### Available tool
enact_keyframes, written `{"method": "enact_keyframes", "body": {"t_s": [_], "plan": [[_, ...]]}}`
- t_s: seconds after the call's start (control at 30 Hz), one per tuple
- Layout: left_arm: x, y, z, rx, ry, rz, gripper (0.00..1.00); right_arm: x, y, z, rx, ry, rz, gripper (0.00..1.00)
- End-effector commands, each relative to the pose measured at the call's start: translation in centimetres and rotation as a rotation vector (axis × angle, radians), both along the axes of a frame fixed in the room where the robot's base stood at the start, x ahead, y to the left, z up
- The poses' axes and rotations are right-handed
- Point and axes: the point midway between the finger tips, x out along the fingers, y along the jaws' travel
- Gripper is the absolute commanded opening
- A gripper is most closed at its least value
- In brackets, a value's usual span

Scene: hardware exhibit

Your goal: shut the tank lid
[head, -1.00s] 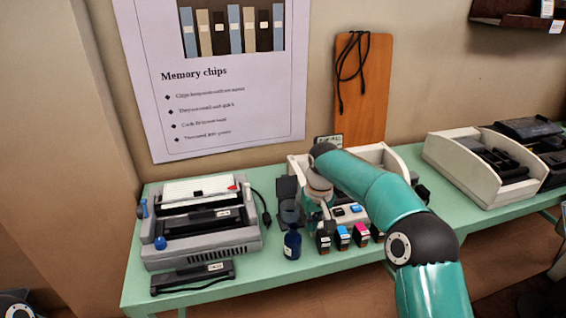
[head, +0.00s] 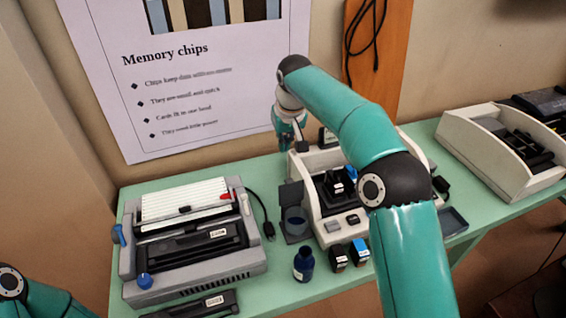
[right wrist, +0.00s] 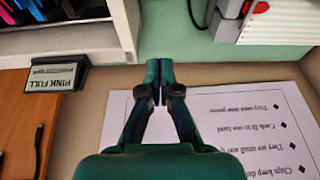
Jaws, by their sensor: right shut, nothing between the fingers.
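The dark grey tank (head: 296,224) stands at the left side of a white printer (head: 316,208). Its dark lid (head: 291,194) stands raised at the tank's back, so the tank's top is open. My right gripper (head: 285,147) is behind the lid, near the wall, apart from it and pointing down. In the right wrist view its fingers (right wrist: 160,68) are shut with nothing between them, over the green table's back edge. My right arm hides part of the printer. My left gripper is out of view.
A dark ink bottle (head: 304,264) and cartridges (head: 339,258) stand before the tank and printer. A binding machine (head: 190,250) is to the left. A small sign reading "PINK FULL" (right wrist: 56,76) stands behind the printer. The poster wall (head: 200,90) is close behind my gripper.

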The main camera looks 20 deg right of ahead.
Motion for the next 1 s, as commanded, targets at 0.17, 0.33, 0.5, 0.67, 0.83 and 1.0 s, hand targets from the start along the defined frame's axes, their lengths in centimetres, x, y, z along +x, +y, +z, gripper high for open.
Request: {"method": "enact_keyframes", "body": {"t_s": [0.17, 0.33, 0.5, 0.67, 0.83, 1.0], "plan": [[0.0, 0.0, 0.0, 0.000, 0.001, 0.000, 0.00, 0.4, -0.1, -1.9, -0.001, 0.004, -0.001, 0.00], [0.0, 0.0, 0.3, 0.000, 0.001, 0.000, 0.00, 1.3, -0.2, -5.1, -0.001, 0.008, -0.002, 0.00], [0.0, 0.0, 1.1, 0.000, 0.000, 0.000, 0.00, 2.3, -0.2, -8.6, 0.000, 0.007, -0.003, 0.00], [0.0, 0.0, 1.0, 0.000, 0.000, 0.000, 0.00, 1.4, -0.2, -9.2, 0.000, 0.002, -0.002, 0.00], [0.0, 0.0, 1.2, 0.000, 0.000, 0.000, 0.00, -0.1, -0.2, -9.1, -0.001, 0.003, -0.002, 0.00], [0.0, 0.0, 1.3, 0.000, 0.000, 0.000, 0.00, -1.1, -0.2, -9.1, 0.000, 0.002, -0.002, 0.00]]}}
